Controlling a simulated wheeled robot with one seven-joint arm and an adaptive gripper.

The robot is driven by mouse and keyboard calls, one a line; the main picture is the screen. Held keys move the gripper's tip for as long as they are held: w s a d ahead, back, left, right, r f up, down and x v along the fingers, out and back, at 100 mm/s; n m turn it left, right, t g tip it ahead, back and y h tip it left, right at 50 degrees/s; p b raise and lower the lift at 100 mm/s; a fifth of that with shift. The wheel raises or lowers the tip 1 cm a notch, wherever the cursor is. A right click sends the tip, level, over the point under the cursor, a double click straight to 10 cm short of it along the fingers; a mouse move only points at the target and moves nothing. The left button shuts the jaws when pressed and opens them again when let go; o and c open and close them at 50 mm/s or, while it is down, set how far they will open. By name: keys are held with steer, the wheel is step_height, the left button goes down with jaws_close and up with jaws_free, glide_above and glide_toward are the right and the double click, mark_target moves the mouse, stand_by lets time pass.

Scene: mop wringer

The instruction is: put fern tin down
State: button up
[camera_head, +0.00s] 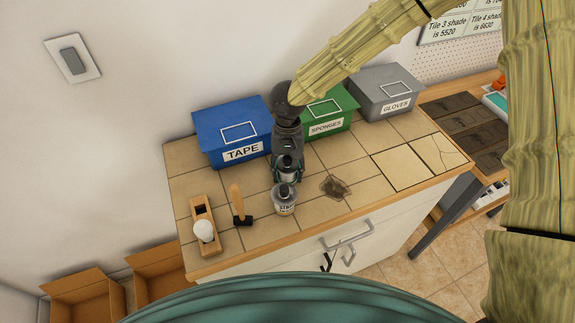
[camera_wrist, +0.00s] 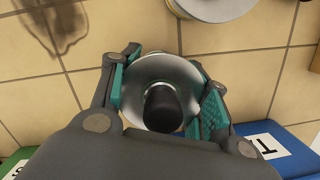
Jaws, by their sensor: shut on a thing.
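My gripper (camera_wrist: 162,95) is shut on a round, silvery tin with a dark knob on top, which I take to be the fern tin (camera_wrist: 135,82). The teal finger pads press its two sides in the wrist view. In the head view my gripper (camera_head: 287,172) points down over the tiled worktop (camera_head: 345,158), between the blue box and a second tin. The held tin is mostly hidden there by the gripper. I cannot tell whether its base touches the tiles. The second tin (camera_head: 284,203), pale with a dark cap and a label, stands just in front.
Behind stand a blue TAPE box (camera_head: 232,133), a green SPONGES box (camera_head: 330,112) and a grey GLOVES box (camera_head: 386,95). A wooden plane-like tool (camera_head: 203,222) and a wooden-handled tool (camera_head: 238,205) lie left. A dark stain (camera_head: 335,187) is right; tiles beyond it are clear.

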steer(key=o, duration=1.3)
steer(key=shift+f, duration=0.1)
